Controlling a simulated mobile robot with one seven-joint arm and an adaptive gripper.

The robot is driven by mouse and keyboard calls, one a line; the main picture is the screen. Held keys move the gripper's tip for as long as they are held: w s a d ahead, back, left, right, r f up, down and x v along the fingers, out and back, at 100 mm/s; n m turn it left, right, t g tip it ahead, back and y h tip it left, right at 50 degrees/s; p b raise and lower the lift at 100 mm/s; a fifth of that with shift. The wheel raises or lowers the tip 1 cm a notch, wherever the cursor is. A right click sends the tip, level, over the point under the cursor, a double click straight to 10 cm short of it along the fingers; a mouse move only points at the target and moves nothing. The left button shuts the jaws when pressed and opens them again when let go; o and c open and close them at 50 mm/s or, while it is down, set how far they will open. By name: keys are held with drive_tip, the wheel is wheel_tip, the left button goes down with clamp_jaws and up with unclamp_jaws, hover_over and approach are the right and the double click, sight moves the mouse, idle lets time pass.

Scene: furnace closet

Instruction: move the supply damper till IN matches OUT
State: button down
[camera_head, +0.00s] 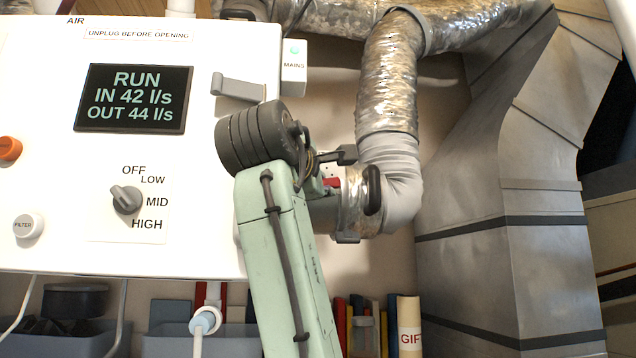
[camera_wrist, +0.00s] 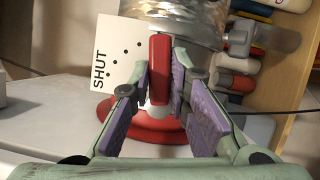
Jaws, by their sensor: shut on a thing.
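The supply damper's red lever (camera_wrist: 159,68) stands between the purple pads of my gripper (camera_wrist: 160,85) in the wrist view. My gripper is shut on it. The lever rises from a round red base (camera_wrist: 150,128). A white plate (camera_wrist: 122,55) beside it reads SHUT and has a row of black dots; its other end is hidden. In the head view, only a small red patch (camera_head: 332,182) shows beyond my arm, and the grip is mostly hidden. The display (camera_head: 133,98) on the white air unit (camera_head: 40,190) reads RUN, IN 42 l/s, OUT 44 l/s.
A foil duct (camera_head: 385,85) with a grey elbow (camera_head: 400,180) lies right of my arm. A large metal duct (camera_head: 500,200) stands farther right. The unit carries a speed knob (camera_head: 127,200) and a grey latch (camera_head: 238,87). Bins (camera_head: 190,340) and rolls sit below.

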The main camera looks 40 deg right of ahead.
drive_tip(key=shift+r, duration=0.1)
drive_tip(key=c, duration=1.5)
unclamp_jaws()
drive_tip(key=v, duration=1.2)
drive_tip(key=shift+s, duration=0.1)
